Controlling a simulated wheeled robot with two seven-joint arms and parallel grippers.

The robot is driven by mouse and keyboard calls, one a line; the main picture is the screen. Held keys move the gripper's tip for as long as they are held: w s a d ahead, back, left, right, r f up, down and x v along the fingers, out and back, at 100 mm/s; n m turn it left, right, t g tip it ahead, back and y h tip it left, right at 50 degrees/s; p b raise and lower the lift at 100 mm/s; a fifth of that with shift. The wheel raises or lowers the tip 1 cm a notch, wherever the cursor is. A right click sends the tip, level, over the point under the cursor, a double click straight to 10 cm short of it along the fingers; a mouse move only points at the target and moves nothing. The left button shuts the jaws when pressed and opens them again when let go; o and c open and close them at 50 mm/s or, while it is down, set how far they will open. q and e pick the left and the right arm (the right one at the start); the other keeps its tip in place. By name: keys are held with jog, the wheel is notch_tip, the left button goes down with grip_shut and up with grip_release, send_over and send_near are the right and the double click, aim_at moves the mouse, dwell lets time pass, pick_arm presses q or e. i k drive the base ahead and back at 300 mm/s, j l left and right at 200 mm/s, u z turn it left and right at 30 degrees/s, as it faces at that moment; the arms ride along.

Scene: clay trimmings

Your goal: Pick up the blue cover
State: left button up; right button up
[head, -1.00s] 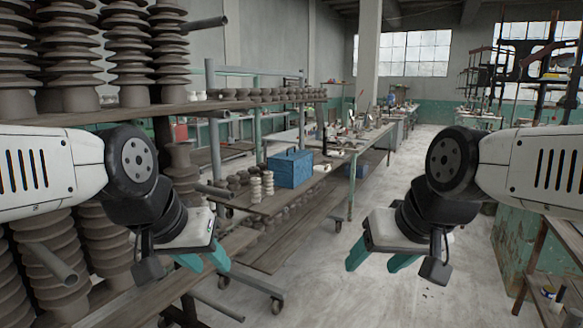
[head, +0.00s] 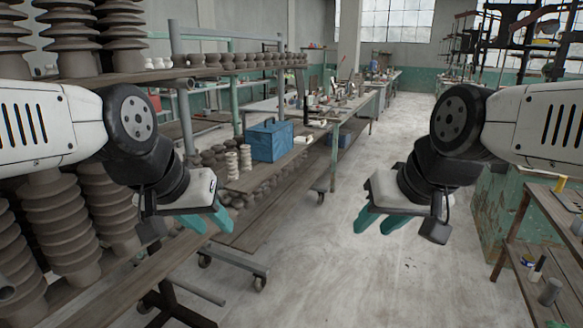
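A blue box (head: 270,141) with a handle on its lid stands on a shelf of the wheeled rack, left of the picture's middle. I cannot make out a separate blue cover. A smaller blue thing (head: 346,139) shows further back under the long bench, partly hidden. My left gripper (head: 207,223) has its teal fingers apart and is empty. It is in front of and below the blue box in the picture, apart from it. My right gripper (head: 379,223) is also open and empty, over the open floor to the right.
Stacked grey clay pieces (head: 119,215) crowd the racks at left. Small pale clay pieces (head: 232,165) stand beside the blue box. A workbench (head: 550,213) with bottles is at right. The concrete floor (head: 330,265) between is clear.

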aim_at(270, 140)
jog(key=i+l+z, duration=0.2)
jog(key=i, duration=1.8)
jog(key=i+l+u, duration=0.1)
jog(key=i+u, duration=0.3)
jog(key=i, duration=0.2)
jog(key=i+l+u, duration=0.3)
jog(key=i+u, duration=0.15)
jog(key=i+l+u, duration=0.4)
jog(key=i+l, duration=0.15)
jog(key=i, duration=0.05)
